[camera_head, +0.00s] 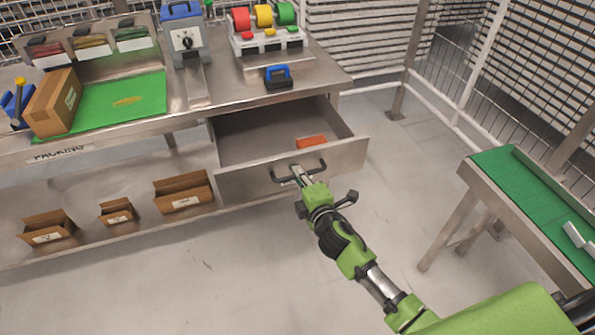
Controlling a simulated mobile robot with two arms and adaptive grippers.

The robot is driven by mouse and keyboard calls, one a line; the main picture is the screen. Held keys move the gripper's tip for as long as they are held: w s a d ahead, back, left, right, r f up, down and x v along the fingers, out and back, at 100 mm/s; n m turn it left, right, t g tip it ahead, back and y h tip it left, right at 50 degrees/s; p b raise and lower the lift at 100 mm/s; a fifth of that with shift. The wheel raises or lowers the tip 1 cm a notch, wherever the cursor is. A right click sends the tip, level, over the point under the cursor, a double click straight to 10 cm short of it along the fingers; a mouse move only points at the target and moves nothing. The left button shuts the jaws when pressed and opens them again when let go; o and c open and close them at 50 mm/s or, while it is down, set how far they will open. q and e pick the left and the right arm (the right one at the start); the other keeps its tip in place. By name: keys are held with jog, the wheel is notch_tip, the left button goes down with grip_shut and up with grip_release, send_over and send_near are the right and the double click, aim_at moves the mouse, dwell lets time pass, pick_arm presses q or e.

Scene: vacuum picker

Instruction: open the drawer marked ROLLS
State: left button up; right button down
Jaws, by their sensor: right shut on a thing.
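A metal drawer (236,187) under the right end of the workbench stands pulled well out. Its inside shows, with an orange-red block (311,141) lying near the front right. No ROLLS marking can be read on its front from here. My green right gripper (298,175) is shut on the drawer's dark bar handle (281,180), at the middle of the front panel. My right arm reaches in from the lower right. My left gripper is not in the view.
Open cartons (184,191) sit on the lower shelf. A green-topped conveyor (520,190) stands right. Floor before the drawer is clear.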

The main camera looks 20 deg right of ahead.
jog(key=shift+s, duration=0.1)
jog(key=c, duration=2.4)
grip_release()
jog(key=v, duration=1.2)
jog(key=s+d+f+m+g, duration=0.1)
jog(key=s+f+m+g, duration=0.3)
jog(key=f, duration=0.7)
jog(key=s+d+f+m+g, duration=0.1)
jog(key=s+f, duration=0.5)
jog(key=f, duration=0.6)
jog(key=s+d+f+m+g, duration=0.25)
jog(key=s+f, duration=0.25)
jog(key=f, duration=0.6)
jog(key=s+f+m+g, duration=0.2)
jog(key=s+f, duration=0.3)
jog(key=s, duration=0.4)
jog(key=s+f+m+g, duration=0.2)
jog(key=s+f, duration=0.4)
jog(key=s, duration=0.4)
jog(key=s+f+m+g, duration=0.3)
jog(key=s+f+m, duration=0.1)
jog(key=s, duration=0.6)
jog(key=shift+a+f+m+h, duration=0.25)
jog(key=shift+f+h, duration=0.05)
jog(key=shift+f, duration=0.35)
